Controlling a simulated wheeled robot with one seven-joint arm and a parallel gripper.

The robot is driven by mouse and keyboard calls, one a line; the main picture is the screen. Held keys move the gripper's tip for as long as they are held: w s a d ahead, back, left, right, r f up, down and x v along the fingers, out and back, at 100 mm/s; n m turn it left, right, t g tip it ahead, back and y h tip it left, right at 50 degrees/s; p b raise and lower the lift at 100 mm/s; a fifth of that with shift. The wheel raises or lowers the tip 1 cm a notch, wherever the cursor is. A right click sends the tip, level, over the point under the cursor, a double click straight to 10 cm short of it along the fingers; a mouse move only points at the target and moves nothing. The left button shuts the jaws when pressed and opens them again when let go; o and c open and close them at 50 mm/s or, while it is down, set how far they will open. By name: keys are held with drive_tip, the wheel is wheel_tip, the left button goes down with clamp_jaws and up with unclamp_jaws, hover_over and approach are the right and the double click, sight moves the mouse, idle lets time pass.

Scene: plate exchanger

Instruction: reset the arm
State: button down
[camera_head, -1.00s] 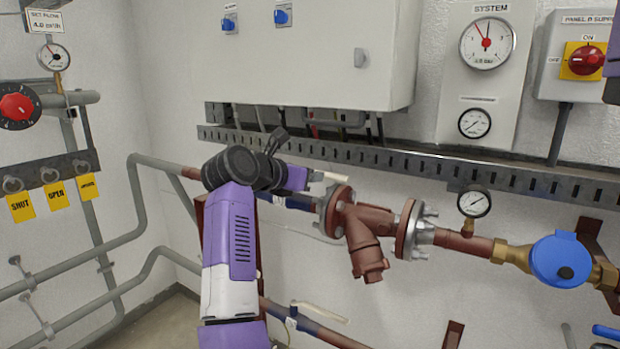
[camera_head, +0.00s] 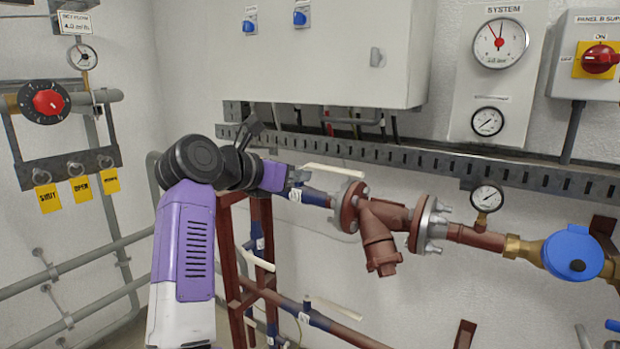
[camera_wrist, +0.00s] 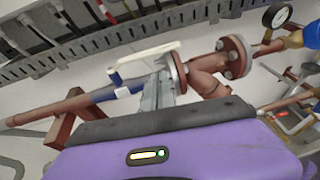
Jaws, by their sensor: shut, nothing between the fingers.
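My arm, purple and white, reaches up from the bottom of the head view, bent at a dark joint. My gripper (camera_head: 299,177) is at its end, shut and empty, near the upper pipe to the left of the red-brown flange (camera_head: 350,206). In the wrist view the grey fingers of my gripper (camera_wrist: 158,92) are seen from behind, in front of the pipe and a white lever handle (camera_wrist: 143,57) with a blue valve body. Whether the fingers touch the pipe or lever cannot be told.
A slotted cable tray (camera_head: 400,153) runs along the wall above the pipe, under a white cabinet (camera_head: 330,50). A red knob (camera_head: 48,103) and yellow tags (camera_head: 80,190) are at left.

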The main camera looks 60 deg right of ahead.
drive_tip(key=shift+a+r, duration=0.2)
drive_tip(key=shift+a, duration=0.4)
